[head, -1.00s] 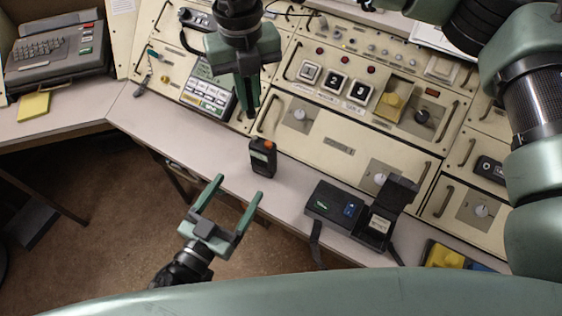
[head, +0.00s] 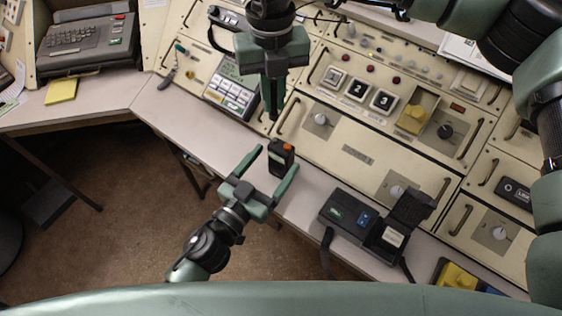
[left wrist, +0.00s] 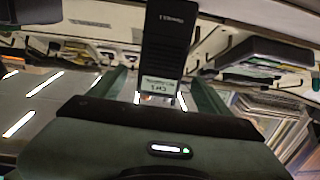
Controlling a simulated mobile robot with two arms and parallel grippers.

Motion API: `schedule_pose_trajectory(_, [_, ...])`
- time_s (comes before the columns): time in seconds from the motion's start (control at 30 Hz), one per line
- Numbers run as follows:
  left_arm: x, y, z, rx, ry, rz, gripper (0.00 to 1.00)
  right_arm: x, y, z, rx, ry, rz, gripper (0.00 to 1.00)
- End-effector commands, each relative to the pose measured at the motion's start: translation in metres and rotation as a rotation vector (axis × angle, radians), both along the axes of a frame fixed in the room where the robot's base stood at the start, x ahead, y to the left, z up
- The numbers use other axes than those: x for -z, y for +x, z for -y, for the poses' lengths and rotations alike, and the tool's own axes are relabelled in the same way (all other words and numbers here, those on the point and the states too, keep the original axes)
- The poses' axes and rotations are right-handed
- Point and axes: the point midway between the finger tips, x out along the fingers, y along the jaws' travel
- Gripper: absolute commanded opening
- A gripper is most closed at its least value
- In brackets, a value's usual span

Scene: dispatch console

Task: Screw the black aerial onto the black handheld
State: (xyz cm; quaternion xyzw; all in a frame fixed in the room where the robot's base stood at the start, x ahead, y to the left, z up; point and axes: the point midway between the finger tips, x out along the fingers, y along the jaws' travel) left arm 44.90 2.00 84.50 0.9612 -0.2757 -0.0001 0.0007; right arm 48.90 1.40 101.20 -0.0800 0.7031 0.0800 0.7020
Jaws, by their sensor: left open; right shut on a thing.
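The black handheld (head: 281,160) with an orange knob stands upright near the desk's front edge. It also shows in the left wrist view (left wrist: 163,38), with a small lit screen. My left gripper (head: 277,157) is open, its fingertips at either side of the handheld; I cannot tell whether they touch it. Its fingers also show in the left wrist view (left wrist: 160,84). My right gripper (head: 273,105) is shut, pointing down above and behind the handheld. A thin dark tip at its fingers may be the black aerial, but it is mostly hidden.
A black device with a raised flap (head: 345,213) stands to the right on the desk. The console panel (head: 345,155) rises behind. A keypad unit (head: 231,92) is at back left and a keyboard terminal (head: 88,42) at far left. Bare desk (head: 190,125) lies left of the handheld.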

Motion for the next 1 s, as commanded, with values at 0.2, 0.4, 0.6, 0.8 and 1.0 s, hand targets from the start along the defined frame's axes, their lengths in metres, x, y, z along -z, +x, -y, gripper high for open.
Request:
schedule_pose_trajectory(0.2, [0.0,0.025,0.015,0.0,0.002,0.002,0.78,0.0,0.0,0.0,0.0,0.0,0.0,0.0])
schedule_pose_trajectory(0.4, [0.0,0.031,0.02,0.0,0.001,-0.001,0.78,0.0,0.0,0.0,0.0,0.0,0.0,0.0])
schedule_pose_trajectory(0.6, [0.0,0.032,0.02,0.0,0.001,-0.001,0.78,0.0,0.0,0.0,0.0,0.0,0.0,0.0])
schedule_pose_trajectory(0.8, [0.0,0.032,0.02,0.0,0.001,-0.001,0.36,0.0,0.0,0.0,0.0,0.0,0.0,0.0])
schedule_pose_trajectory(1.0, [0.0,0.032,0.02,0.0,0.001,0.0,0.0,0.0,0.0,0.0,0.0,0.0,0.0,0.0])
